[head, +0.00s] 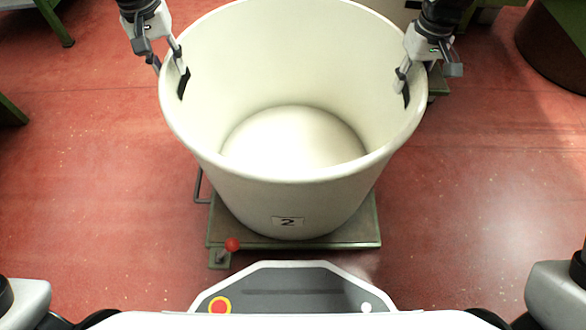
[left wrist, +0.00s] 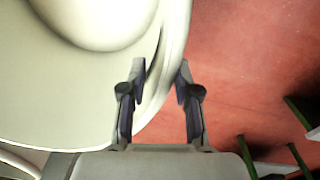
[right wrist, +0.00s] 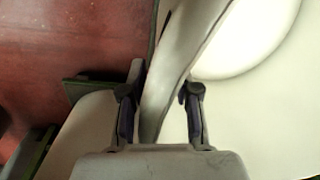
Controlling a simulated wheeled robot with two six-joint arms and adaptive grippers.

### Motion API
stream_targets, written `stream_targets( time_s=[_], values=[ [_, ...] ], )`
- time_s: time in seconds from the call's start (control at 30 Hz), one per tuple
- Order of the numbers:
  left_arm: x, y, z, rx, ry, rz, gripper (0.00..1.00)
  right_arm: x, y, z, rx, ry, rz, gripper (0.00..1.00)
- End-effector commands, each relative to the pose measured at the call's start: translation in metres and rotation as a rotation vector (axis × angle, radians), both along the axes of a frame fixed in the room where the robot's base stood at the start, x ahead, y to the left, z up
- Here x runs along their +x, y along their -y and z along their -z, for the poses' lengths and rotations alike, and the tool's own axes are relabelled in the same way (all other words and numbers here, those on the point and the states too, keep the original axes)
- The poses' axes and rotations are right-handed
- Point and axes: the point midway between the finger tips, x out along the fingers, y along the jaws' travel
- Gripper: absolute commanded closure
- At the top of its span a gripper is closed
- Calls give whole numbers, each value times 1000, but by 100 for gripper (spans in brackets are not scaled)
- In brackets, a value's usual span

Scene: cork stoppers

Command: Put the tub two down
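Tub two (head: 285,190) is a large cream, round, open tub with a "2" label (head: 288,222) on its front. It is upright and looks empty. Its base is over a low green platform (head: 365,233); I cannot tell whether it touches. My left gripper (head: 178,66) is shut on the left rim, by a dark slot; the left wrist view shows the wall between its fingers (left wrist: 160,75). My right gripper (head: 408,72) is shut on the right rim by a similar slot; the right wrist view shows the wall between its fingers (right wrist: 161,80).
The platform has a red ball knob (head: 232,244) at its front left and a grey bar at its left side. Green furniture stands at the far right (head: 555,45) and left edges. Red floor (head: 480,190) is clear on both sides of the tub.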

Motion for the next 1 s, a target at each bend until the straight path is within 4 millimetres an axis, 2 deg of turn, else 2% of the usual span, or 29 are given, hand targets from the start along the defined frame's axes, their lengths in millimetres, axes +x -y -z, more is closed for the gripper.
stream_targets(
  time_s=[0.17, 0.5, 0.6, 0.77, 0.87, 1.0],
  values=[
    [1, 0, -14, 0, 4, 0, 69, 0, 0, 0, 0, 1, 0, 69],
    [0, -5, -96, 0, 4, 1, 69, 0, -1, 0, 1, 1, 1, 69],
    [0, -6, -111, 0, 3, 0, 69, 0, -1, 0, 1, 1, 1, 69],
    [-1, -6, -120, 0, 1, 0, 69, 1, 0, -6, 1, 3, 1, 69],
    [-1, -6, -120, 0, 0, 0, 69, 1, 0, -21, 1, 5, 1, 69],
    [-1, -6, -120, 0, 0, 0, 69, 2, 2, -57, 1, 6, 2, 69]
  ],
)
